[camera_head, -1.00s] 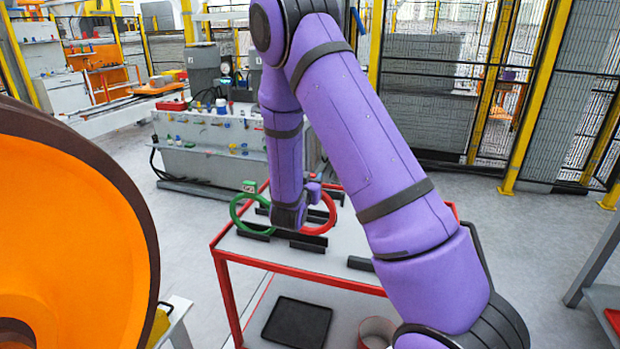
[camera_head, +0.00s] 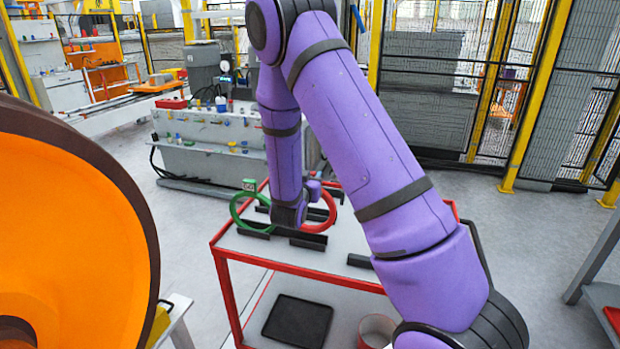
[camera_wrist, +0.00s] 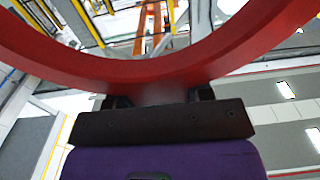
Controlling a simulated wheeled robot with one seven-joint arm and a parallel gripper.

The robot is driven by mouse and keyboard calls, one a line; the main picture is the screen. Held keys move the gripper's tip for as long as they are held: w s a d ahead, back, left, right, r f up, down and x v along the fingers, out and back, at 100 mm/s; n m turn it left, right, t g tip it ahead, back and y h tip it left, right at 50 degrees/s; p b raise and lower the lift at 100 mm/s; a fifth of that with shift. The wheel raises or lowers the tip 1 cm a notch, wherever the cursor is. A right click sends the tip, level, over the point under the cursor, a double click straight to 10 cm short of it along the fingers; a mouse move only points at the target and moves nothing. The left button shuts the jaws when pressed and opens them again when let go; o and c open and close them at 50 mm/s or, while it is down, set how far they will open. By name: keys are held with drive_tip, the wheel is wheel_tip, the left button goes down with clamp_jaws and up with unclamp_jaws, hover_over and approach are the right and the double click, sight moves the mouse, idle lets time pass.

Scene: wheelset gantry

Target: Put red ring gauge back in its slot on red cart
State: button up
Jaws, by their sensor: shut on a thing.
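The red ring gauge (camera_head: 329,213) stands upright over the top of the red cart (camera_head: 231,247), just right of my gripper (camera_head: 290,213). In the wrist view, the red ring (camera_wrist: 75,68) arcs across the picture, and my gripper (camera_wrist: 160,98) is shut on its rim. A dark slotted holder (camera_head: 309,240) lies on the cart just below the ring. I cannot tell whether the ring's lower edge sits in it or hangs just above. My wrist hides the ring's left part.
A green ring (camera_head: 236,211) stands upright in a dark holder (camera_head: 256,231) left of my gripper. Another dark holder (camera_head: 360,262) lies to the right, partly behind my arm. A black tray (camera_head: 298,321) is on the lower shelf. A large orange wheel (camera_head: 65,235) fills the left.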

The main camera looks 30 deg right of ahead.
drive_tip(key=shift+f, duration=2.75)
idle(0.4)
drive_tip(key=o, duration=1)
drive_tip(key=shift+o, duration=0.2)
drive_tip(key=shift+a, duration=0.1)
drive_tip(key=v, duration=1)
drive_tip(key=shift+s+a, duration=0.2)
drive_tip(key=shift+s, duration=0.05)
